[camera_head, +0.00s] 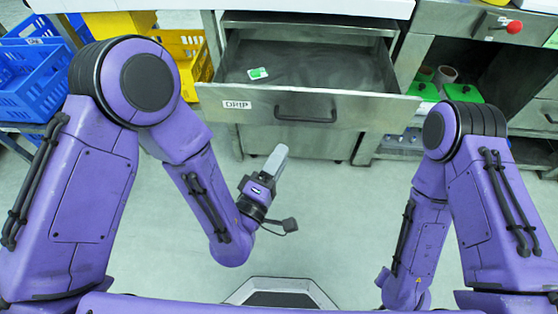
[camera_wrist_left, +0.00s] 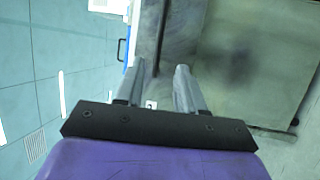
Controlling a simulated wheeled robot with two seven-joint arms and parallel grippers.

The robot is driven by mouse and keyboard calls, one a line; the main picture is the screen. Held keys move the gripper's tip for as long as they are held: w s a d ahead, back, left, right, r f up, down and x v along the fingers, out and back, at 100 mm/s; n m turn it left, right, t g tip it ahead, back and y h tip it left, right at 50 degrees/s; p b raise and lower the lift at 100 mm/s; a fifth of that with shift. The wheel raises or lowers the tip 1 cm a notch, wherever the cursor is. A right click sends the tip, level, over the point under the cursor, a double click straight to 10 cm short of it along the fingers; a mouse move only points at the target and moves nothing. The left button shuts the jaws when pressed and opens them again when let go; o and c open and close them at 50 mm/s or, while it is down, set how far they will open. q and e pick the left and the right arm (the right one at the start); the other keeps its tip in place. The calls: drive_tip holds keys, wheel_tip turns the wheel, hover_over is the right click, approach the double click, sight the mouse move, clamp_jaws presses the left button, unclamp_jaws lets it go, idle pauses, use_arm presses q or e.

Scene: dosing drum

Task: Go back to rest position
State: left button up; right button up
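My left gripper (camera_head: 275,160) is in the middle of the head view, above the floor and in front of the open drawer, apart from it. In the left wrist view its two fingers (camera_wrist_left: 157,88) stand apart with nothing held between them. My right arm comes down at the right of the head view, and its gripper is out of the picture. The metal drawer (camera_head: 350,108), labelled DRIP, is pulled out and has a dark bar handle (camera_head: 305,119). A small green and white item (camera_head: 258,73) lies inside it.
Blue crates (camera_head: 32,85) and yellow crates (camera_head: 185,48) stand at the left. A metal counter with a red knob (camera_head: 514,27) and green items (camera_head: 463,93) on a lower shelf is at the right. The floor (camera_head: 340,200) between my arms is clear.

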idle(0.5)
use_arm(q)
drive_tip(key=s+a+f+m+g+y, duration=0.2)
drive_tip(key=a+f+m+g+y, duration=0.15)
drive_tip(key=a+f, duration=0.4)
drive_tip(key=s+a+f+m+g+y, duration=0.3)
drive_tip(key=a+f+m+g, duration=0.15)
drive_tip(key=f, duration=0.65)
drive_tip(key=s+a+f+n+g+y, duration=0.1)
drive_tip(key=s+a+f+g+y, duration=0.25)
drive_tip(key=s+a, duration=0.45)
drive_tip(key=s+a+f+n+g+y, duration=0.2)
drive_tip(key=s+a+f+g, duration=0.25)
drive_tip(key=s+a, duration=0.4)
wheel_tip(320, 180, up, 16)
drive_tip(key=w+t+p, duration=0.1)
drive_tip(key=p, duration=1.5)
drive_tip(key=shift+w+r+p, duration=0.25)
drive_tip(key=shift+p, duration=0.1)
